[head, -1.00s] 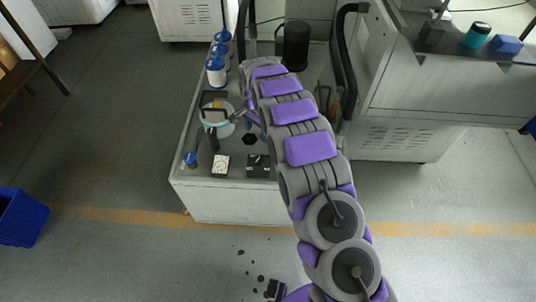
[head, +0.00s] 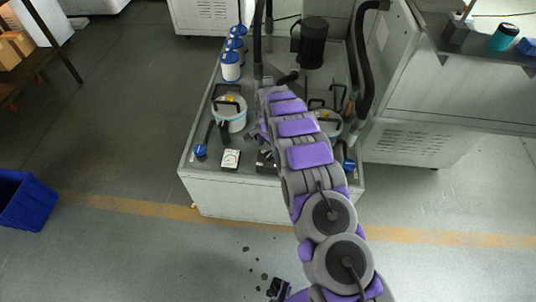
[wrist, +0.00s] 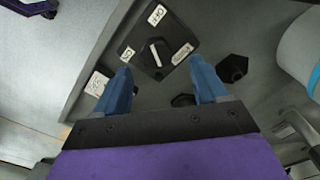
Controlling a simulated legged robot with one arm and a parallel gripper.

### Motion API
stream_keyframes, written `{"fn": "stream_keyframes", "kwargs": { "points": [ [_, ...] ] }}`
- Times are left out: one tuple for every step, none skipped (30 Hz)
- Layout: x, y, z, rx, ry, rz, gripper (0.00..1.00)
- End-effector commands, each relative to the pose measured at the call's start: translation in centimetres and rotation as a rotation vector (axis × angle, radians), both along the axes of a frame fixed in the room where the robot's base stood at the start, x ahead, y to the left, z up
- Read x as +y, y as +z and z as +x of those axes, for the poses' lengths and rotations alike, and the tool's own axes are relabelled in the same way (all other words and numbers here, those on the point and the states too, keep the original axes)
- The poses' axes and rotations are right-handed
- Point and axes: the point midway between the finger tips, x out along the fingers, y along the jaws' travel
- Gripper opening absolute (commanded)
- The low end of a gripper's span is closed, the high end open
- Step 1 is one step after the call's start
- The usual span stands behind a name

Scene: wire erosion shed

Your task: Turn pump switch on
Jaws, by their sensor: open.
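My gripper (wrist: 160,84) is open, with two blue fingers. In the wrist view the fingertips are just below the plate, apart, with nothing between them. In the head view my gripper (head: 258,137) is over the front part of the white cabinet, and my arm partly hides the switch (head: 265,160).
Black hoses rise at the back. A blue bin (head: 25,200) stands on the floor at left.

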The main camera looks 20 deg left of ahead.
Motion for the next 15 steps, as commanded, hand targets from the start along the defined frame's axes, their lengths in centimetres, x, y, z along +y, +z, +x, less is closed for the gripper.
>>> {"fn": "stream_keyframes", "kwargs": {
  "points": [
    [-0.1, -1.3, -0.1, 0.002, -0.001, 0.0, 0.72],
    [-0.2, -1.8, -0.1, 0.002, -0.001, 0.0, 0.72],
    [-0.2, -2.5, -0.1, 0.002, -0.001, 0.0, 0.72],
    [-0.2, -2.9, 0.0, 0.002, -0.001, 0.001, 0.72],
    [-0.2, -3.4, 0.0, 0.002, -0.001, 0.001, 0.72],
    [-0.2, -3.8, 0.0, 0.001, -0.001, 0.0, 0.72],
    [-0.2, -4.2, 0.0, 0.001, -0.001, 0.0, 0.72],
    [-0.1, -4.4, 0.0, 0.001, -0.001, 0.0, 0.72],
    [-0.1, -4.7, 0.0, 0.001, -0.001, 0.0, 0.72],
    [0.0, -4.9, 0.0, 0.0, -0.001, -0.001, 0.72],
    [0.0, -5.0, 0.0, 0.0, -0.001, -0.001, 0.72],
    [0.1, -5.1, 0.0, 0.0, -0.001, -0.001, 0.72],
    [0.1, -5.1, 0.0, 0.0, -0.001, -0.001, 0.72],
    [0.1, -5.1, 0.0, 0.0, -0.001, -0.001, 0.72],
    [0.1, -5.1, 0.0, 0.0, -0.001, -0.001, 0.72]
  ]
}}
